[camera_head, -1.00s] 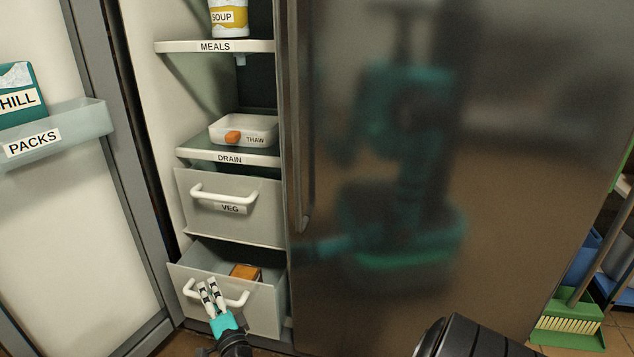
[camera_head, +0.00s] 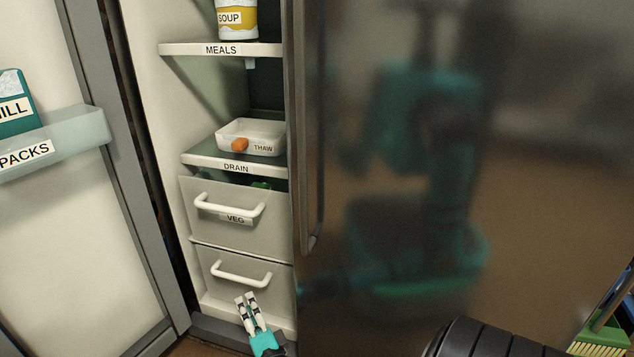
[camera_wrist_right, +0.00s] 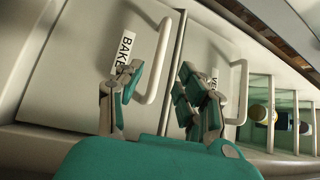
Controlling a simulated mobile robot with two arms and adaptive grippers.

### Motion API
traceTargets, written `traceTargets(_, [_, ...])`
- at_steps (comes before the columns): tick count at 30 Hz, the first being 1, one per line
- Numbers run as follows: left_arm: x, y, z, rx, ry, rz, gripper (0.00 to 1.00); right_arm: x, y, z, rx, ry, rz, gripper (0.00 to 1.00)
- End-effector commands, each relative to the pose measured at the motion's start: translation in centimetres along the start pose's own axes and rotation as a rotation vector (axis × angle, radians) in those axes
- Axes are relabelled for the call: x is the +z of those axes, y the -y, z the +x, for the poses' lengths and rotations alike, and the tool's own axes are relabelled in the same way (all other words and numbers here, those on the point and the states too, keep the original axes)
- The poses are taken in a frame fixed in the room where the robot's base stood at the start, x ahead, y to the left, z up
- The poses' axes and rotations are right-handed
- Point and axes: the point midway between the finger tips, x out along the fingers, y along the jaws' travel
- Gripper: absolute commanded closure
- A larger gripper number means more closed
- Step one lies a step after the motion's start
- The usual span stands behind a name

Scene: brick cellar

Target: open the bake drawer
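The bake drawer (camera_head: 225,284) is the lowest drawer in the tall cabinet, with a pale front and a white bar handle (camera_head: 240,273). It looks shut in the head view, and its inside is hidden. In the right wrist view its "BAKE" label (camera_wrist_right: 127,50) and handle (camera_wrist_right: 166,55) show. My right gripper (camera_head: 245,297) is just below the handle in the head view. In the right wrist view its fingers (camera_wrist_right: 160,80) are apart and empty, with the handle showing between them; I cannot tell whether they touch it. My left gripper is out of view.
The veg drawer (camera_head: 215,229) is directly above, with something green (camera_head: 262,185) at its top edge. Over it are the drain shelf (camera_head: 205,163) with a thaw tray (camera_head: 265,131), and the meals shelf (camera_head: 180,49). A dark glossy door (camera_head: 400,200) stands close on the right.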

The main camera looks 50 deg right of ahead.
Motion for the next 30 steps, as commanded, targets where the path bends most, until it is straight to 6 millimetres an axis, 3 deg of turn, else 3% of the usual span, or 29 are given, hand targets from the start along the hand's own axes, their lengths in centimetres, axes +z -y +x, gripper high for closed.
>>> traceTargets(11, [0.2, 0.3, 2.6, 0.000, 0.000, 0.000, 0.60, 0.0, 0.2, -7.8, 0.004, 0.003, -0.001, 0.62])
traceTargets(13, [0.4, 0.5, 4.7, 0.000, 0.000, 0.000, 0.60, 0.4, 1.1, -7.5, 0.026, 0.035, -0.044, 0.62])
traceTargets(30, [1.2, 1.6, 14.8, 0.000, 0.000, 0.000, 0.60, 3.6, 1.3, -11.0, 0.216, 0.318, -0.401, 0.62])
